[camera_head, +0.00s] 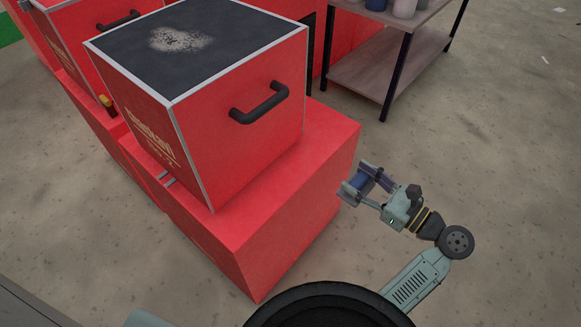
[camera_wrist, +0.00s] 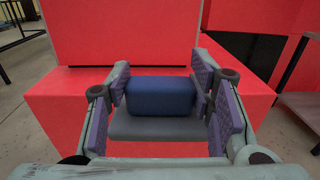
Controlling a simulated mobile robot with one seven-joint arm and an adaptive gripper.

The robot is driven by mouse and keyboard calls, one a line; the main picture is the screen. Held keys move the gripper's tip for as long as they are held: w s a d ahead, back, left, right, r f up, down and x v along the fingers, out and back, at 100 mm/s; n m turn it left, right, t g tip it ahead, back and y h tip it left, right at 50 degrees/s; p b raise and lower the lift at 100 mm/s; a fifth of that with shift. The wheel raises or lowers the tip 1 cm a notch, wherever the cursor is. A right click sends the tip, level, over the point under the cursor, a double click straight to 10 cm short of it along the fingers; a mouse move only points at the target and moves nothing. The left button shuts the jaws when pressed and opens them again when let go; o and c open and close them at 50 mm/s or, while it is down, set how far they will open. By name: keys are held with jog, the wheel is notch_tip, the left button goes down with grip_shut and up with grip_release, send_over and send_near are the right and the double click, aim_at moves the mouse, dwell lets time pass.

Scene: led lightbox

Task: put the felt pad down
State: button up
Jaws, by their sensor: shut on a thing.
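The felt pad (camera_wrist: 160,97) is a blue block with a grey slab on the side nearer the wrist camera. It sits between the purple-padded fingers of my gripper (camera_wrist: 160,82), which is shut on it. In the head view, the blue pad (camera_head: 361,183) shows partly between the fingers of my gripper (camera_head: 363,180). The gripper is in front of the red base, near its right corner, and seems held clear of it.
A red box (camera_head: 240,135) with a black handle (camera_head: 259,103) stands on a wider red base (camera_head: 285,215). Its dark top (camera_head: 220,40) has a pale speckled patch. A bare red ledge lies before the box.

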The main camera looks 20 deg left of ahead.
jog(key=shift+s+a+r+g, duration=0.1)
jog(key=shift+a+r+g, duration=0.2)
jog(key=shift+a, duration=0.1)
jog(key=p+x, duration=0.1)
jog(key=x, duration=1.1)
jog(key=p+x, duration=0.1)
jog(key=x, duration=0.6)
jog(key=shift+a+r+p, duration=0.15)
jog(key=shift+r+p, duration=0.2)
jog(key=shift+r, duration=0.05)
notch_tip(320, 180, down, 2)
jog(key=shift+f, duration=0.2)
notch_tip(320, 180, down, 4)
jog(key=shift+r, duration=0.15)
jog(key=shift+a+f, duration=0.25)
jog(key=shift+f, duration=0.3)
jog(key=shift+f, duration=0.15)
jog(key=o, duration=1.2)
